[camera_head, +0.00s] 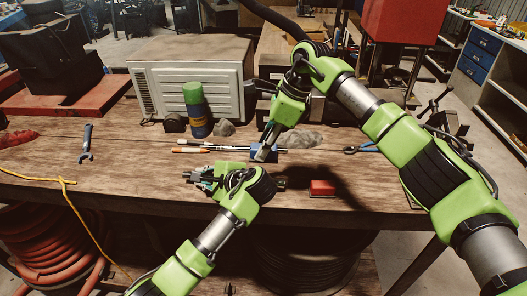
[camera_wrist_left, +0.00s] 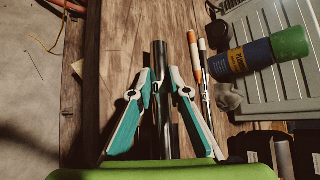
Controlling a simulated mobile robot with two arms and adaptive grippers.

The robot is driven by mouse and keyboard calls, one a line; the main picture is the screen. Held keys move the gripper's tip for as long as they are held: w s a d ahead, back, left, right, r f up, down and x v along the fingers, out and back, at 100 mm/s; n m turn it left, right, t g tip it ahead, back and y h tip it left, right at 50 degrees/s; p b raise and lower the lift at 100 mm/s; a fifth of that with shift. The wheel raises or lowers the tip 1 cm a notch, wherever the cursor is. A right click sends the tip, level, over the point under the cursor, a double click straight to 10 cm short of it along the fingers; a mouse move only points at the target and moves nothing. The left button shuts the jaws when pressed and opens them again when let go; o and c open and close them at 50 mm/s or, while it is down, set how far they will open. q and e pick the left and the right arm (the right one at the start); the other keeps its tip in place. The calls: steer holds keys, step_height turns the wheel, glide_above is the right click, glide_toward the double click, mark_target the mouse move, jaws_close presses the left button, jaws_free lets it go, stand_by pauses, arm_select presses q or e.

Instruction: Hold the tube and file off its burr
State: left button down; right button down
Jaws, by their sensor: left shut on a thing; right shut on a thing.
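The dark tube (camera_wrist_left: 160,56) runs between the teal fingers of my left gripper (camera_wrist_left: 160,84) in the left wrist view. In the head view my left gripper (camera_head: 203,177) is low over the front of the bench, mostly covering the tube. My right gripper (camera_head: 264,154) points down just behind it, shut at the metal shaft of the file (camera_head: 223,150). The file's light handle (camera_head: 190,150) points left; its shaft also shows in the left wrist view (camera_wrist_left: 206,105). The fingers hide the exact grip. The burr is too small to make out.
A blue and green can (camera_head: 196,115) and a grey vented unit (camera_head: 190,75) stand behind. A wrench (camera_head: 87,143) lies left, and a red block (camera_head: 322,188) lies near the front edge. Blue-handled pliers (camera_head: 362,149) lie right. The bench left of my left gripper is mostly clear.

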stand_by(0.4)
arm_select(q)
steer(key=c, duration=1.8)
jaws_free()
steer(key=shift+c, duration=0.2)
steer(key=v, duration=1.2)
